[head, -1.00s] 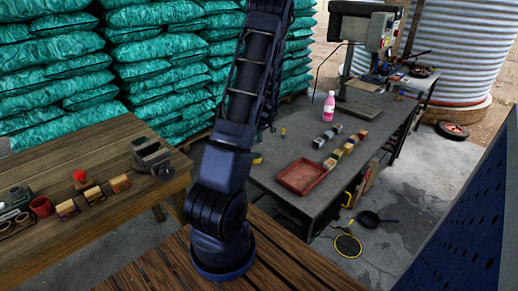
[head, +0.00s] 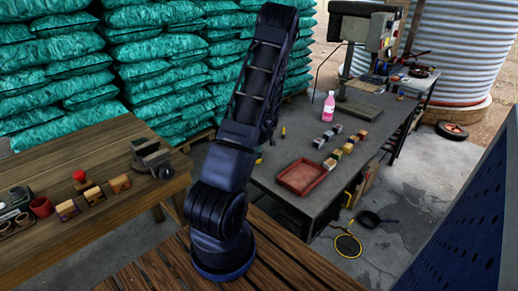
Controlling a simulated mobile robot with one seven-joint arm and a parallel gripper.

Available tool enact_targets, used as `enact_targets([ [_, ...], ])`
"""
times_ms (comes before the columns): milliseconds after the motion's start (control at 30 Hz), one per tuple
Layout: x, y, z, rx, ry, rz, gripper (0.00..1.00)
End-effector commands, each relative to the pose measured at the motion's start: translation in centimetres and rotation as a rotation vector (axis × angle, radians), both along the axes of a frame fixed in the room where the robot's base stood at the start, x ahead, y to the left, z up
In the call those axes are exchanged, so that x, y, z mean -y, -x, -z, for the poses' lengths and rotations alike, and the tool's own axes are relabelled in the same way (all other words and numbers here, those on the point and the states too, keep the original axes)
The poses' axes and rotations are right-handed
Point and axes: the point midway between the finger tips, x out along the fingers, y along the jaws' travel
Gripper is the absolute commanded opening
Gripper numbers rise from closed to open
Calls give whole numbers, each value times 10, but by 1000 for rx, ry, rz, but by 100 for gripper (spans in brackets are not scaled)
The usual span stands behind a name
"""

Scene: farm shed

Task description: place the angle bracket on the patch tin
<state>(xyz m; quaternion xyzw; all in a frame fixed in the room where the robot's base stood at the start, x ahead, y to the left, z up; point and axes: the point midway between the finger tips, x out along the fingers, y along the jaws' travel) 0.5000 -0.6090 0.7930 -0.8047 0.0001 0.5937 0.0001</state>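I cannot make out the angle bracket or the patch tin for certain; the small items on the two benches are too small to tell apart. A small yellow item (head: 258,159) on the dark workbench (head: 262,181) is partly hidden behind my arm. Another small upright item (head: 283,132) stands farther back on that bench. My arm rises through the middle of the view, and its end is out of sight, so my gripper is not seen.
The dark workbench holds a red tray (head: 301,177), a pink bottle (head: 329,107), several small blocks (head: 341,151) and a drill press (head: 364,32). The left wooden bench (head: 75,155) holds a vise (head: 151,158), a red mug (head: 41,206) and small blocks.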

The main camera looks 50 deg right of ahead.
Motion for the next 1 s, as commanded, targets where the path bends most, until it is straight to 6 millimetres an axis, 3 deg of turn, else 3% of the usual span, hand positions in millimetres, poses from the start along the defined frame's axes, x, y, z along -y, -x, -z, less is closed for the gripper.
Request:
enact_targets([
  [100, 0, 0, 3, 0, 0, 0, 0],
  [233, 0, 0, 2, 0, 0, 0, 24],
  [633, 0, 1, -4, 1, 1, 0, 24],
  [1000, 1, 17, -56, 1, 3, 1, 24],
])
